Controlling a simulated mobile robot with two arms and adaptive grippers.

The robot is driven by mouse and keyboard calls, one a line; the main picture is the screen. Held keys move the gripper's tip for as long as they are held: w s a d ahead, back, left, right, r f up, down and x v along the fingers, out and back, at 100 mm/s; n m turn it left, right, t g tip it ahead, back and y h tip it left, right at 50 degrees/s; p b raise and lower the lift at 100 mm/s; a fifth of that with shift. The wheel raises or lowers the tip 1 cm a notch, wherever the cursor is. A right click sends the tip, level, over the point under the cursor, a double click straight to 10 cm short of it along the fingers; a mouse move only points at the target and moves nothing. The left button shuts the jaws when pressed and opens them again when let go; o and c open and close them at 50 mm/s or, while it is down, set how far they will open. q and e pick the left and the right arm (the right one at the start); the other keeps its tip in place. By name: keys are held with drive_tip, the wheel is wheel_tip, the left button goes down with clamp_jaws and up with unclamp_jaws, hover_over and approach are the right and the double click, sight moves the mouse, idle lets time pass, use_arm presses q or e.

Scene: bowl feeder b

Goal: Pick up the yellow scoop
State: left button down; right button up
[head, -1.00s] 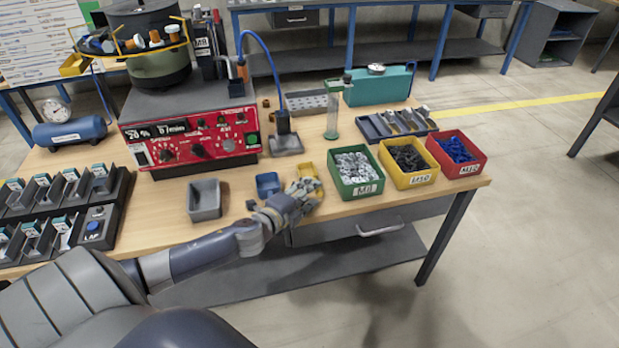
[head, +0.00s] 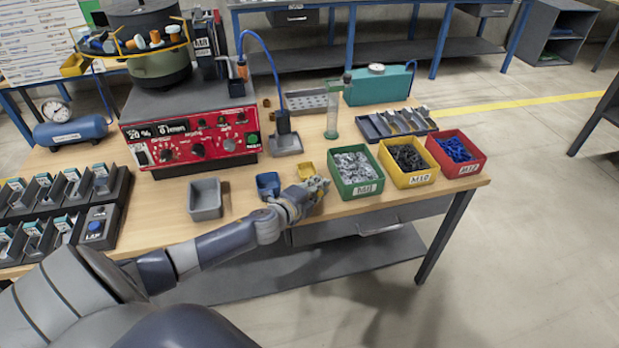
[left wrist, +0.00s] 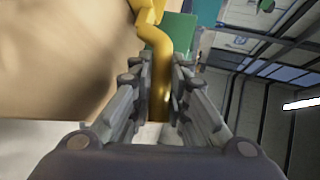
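The yellow scoop (head: 306,170) shows in the head view near the bench's front edge, partly hidden behind my left gripper (head: 319,186). In the left wrist view, its bent yellow handle (left wrist: 160,60) runs between the two fingers of my left gripper (left wrist: 160,75). The fingers lie close against both sides of the handle and appear shut on it. The scoop's wider part is mostly cut off at the top of that view. I cannot tell whether the scoop still touches the bench. My right gripper is not in view.
A green bin (head: 369,189) stands just right of my left gripper, with a yellow bin (head: 424,179) and a red bin (head: 474,169) beyond it. A blue cup (head: 268,183) and a grey bin (head: 205,213) stand to the left. A red control box (head: 200,143) is behind.

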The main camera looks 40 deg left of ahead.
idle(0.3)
use_arm(q)
drive_tip(key=shift+r, duration=0.6)
wheel_tip(320, 180, up, 3)
drive_tip(key=shift+f+p, duration=0.2)
drive_tip(key=shift+p, duration=0.1)
drive_tip(key=s+d+b, duration=0.1)
drive_tip(key=s+d, duration=0.2)
drive_tip(key=s, duration=0.4)
drive_tip(key=s+d+r+b, duration=0.1)
drive_tip(key=s+d, duration=0.1)
drive_tip(key=s, duration=0.6)
drive_tip(key=shift+d+r, duration=0.15)
drive_tip(key=shift+d, duration=0.25)
